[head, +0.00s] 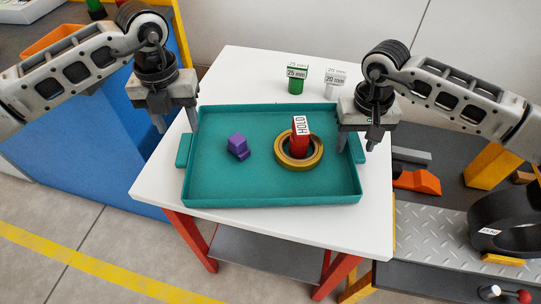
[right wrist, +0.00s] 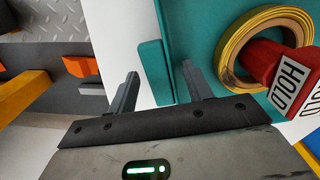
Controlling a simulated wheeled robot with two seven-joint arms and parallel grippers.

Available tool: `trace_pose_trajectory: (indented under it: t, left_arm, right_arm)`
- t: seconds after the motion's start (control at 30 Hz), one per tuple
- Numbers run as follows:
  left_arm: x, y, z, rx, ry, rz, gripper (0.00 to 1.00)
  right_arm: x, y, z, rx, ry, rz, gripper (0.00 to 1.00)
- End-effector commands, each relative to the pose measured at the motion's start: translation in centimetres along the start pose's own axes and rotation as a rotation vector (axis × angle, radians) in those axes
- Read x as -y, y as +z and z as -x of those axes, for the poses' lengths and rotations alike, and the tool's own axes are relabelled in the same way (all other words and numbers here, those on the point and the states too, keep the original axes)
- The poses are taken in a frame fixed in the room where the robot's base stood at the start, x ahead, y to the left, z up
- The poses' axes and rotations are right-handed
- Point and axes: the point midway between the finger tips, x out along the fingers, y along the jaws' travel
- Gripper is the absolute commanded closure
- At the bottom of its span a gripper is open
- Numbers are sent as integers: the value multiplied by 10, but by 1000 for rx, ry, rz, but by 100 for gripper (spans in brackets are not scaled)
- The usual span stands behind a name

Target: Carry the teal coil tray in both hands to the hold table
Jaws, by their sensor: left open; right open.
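The teal coil tray (head: 270,198) lies flat on a white-topped table (head: 150,188). Inside are a purple block piece (head: 238,146) and a gold strap coil (head: 284,162) around a red block marked HOLD (head: 300,138). My left gripper (head: 176,124) is open and empty above the tray's left handle (head: 184,150). My right gripper (head: 357,143) is open at the right handle (head: 358,149). In the right wrist view its fingers (right wrist: 158,88) stand either side of that handle (right wrist: 153,70), without closing on it. Whether they reach around it in height I cannot tell.
A green 25 mm piece (head: 296,80) and a grey 20 mm piece (head: 334,82) stand behind the tray. A dark bench with a black coil (head: 508,220) and orange parts is at right. A blue cabinet (head: 110,150) is at left. Bare tabletop lies in front.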

Motion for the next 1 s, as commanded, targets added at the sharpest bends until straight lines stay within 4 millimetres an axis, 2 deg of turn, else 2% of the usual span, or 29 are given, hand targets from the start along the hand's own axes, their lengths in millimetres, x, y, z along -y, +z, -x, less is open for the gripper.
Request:
trace_pose_trajectory:
  t: [0.03, 0.2, 0.47, 0.57, 0.8, 1.0]
  left_arm:
    - [0, 1, 13, 4, 0, 0, 50]
    - [0, 1, 43, 2, 0, 0, 50]
    - [0, 0, 61, -1, 0, 0, 50]
    - [0, 0, 61, -1, 0, 0, 50]
    - [0, 0, 61, -1, 0, 0, 50]
    - [0, 0, 61, -1, 0, 0, 50]
  right_arm:
    - [0, 0, 0, 0, 0, 0, 50]
    - [0, 0, 0, 0, 0, 0, 50]
    - [0, -1, 6, -2, 0, 0, 50]
    - [0, -1, 19, -4, -1, 0, 50]
    - [0, -1, 70, -6, 0, 1, 50]
    - [0, 0, 104, -3, 0, 0, 50]
